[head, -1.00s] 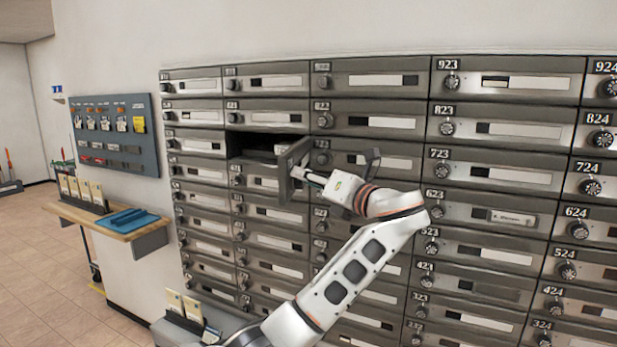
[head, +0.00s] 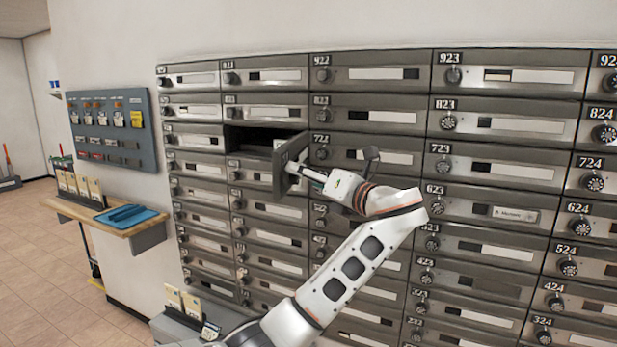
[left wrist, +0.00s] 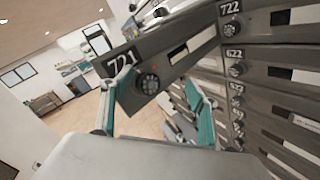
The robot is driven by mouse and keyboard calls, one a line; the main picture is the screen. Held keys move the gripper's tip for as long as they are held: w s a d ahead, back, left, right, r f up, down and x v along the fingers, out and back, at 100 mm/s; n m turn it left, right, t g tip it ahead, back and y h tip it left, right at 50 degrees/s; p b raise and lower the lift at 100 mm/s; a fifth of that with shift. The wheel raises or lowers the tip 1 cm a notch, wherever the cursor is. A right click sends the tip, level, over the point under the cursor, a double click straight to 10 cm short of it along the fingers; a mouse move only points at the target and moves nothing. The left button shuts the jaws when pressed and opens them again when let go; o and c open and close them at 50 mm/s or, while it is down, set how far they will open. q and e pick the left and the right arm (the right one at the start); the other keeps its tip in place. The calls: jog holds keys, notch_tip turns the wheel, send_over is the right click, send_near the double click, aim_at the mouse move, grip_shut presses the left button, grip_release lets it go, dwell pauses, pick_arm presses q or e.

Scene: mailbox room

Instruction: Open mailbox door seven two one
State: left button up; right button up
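The door of mailbox 721 (head: 287,168) stands swung out from its dark open compartment (head: 258,139), in the second column from the left of the head view. In the left wrist view the door's grey front (left wrist: 150,84) shows its 721 label, a round dial and a pale slot. My left gripper (head: 342,167) is beside the door, with one finger at or against it and the other apart to the right. In the left wrist view its two teal fingers (left wrist: 155,115) are wide apart in front of the door. I cannot tell whether they touch it. My right gripper is not in view.
Mailbox 722 (left wrist: 233,10) is right of the open door, and shut doors fill the rest of the wall. A wooden shelf (head: 140,227) with a blue tray juts out at left, below a grey-blue board (head: 112,130). Open floor (head: 40,270) lies at far left.

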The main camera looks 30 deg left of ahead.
pick_arm(q)
jog(key=shift+w+f, duration=0.2)
jog(key=shift+f, duration=0.1)
jog(key=v, duration=0.7)
jog(key=shift+s+d+r, duration=0.2)
jog(key=shift+s, duration=0.05)
